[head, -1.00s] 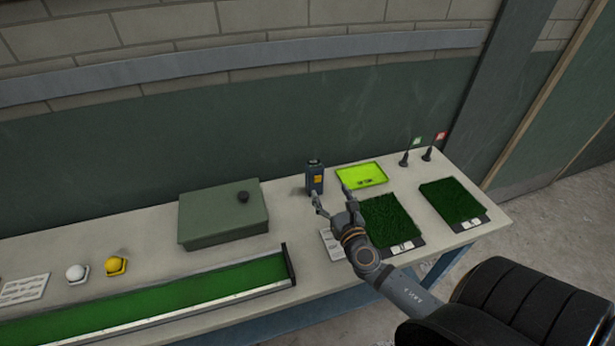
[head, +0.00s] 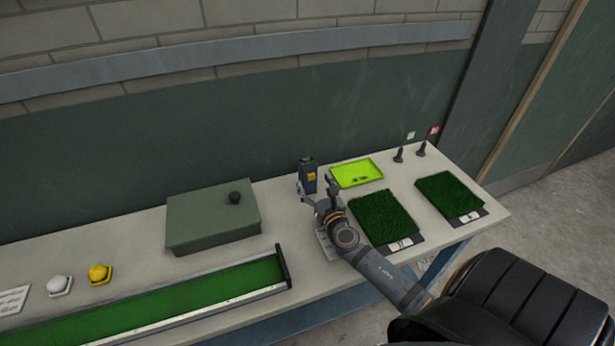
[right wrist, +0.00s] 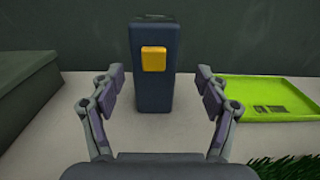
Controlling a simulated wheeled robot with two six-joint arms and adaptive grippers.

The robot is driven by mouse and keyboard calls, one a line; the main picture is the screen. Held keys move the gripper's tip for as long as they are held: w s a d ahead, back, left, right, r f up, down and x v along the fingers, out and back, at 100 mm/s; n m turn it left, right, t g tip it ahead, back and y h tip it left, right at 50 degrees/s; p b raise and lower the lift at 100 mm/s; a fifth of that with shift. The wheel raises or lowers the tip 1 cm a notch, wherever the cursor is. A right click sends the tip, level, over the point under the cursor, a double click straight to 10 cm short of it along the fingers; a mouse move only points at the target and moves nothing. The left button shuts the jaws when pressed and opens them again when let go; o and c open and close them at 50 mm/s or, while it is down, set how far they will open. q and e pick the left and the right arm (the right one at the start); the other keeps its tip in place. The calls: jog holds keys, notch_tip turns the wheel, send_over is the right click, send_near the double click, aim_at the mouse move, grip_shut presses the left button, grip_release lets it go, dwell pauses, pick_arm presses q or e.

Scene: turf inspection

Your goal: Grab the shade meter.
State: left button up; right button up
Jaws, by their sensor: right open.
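The shade meter (head: 307,172) is a dark blue upright box with a yellow patch on its front. It stands on the table toward the back, left of the lime tray. In the right wrist view the shade meter (right wrist: 153,85) is centred between the fingers, a little beyond their tips. My right gripper (head: 318,194) is open, just in front of the meter. Its spread fingers also show in the right wrist view (right wrist: 158,88), one on each side, with visible gaps to the meter. My left gripper is not in view.
A lime tray (head: 375,173) lies right of the meter. Two turf squares (head: 383,231) (head: 449,199) lie nearer the front. A green case (head: 198,239) is to the left, with a long turf channel (head: 182,297) before it. Two small flags stand at the back right.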

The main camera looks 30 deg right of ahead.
aim_at(308, 162)
jog(key=x, duration=0.4)
jog(key=shift+w+a+r, duration=0.1)
jog(key=shift+a, duration=0.25)
jog(key=shift+w+d, duration=0.1)
jog(key=shift+w, duration=0.3)
jog(key=shift+s, duration=0.15)
jog(key=c, duration=1.5)
pick_arm(q)
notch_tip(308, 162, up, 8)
jog(key=p, duration=0.7)
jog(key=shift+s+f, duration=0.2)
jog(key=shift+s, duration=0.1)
pick_arm(e)
jog(key=shift+o, duration=0.2)
notch_tip(308, 162, up, 10)
jog(key=shift+f, duration=0.1)
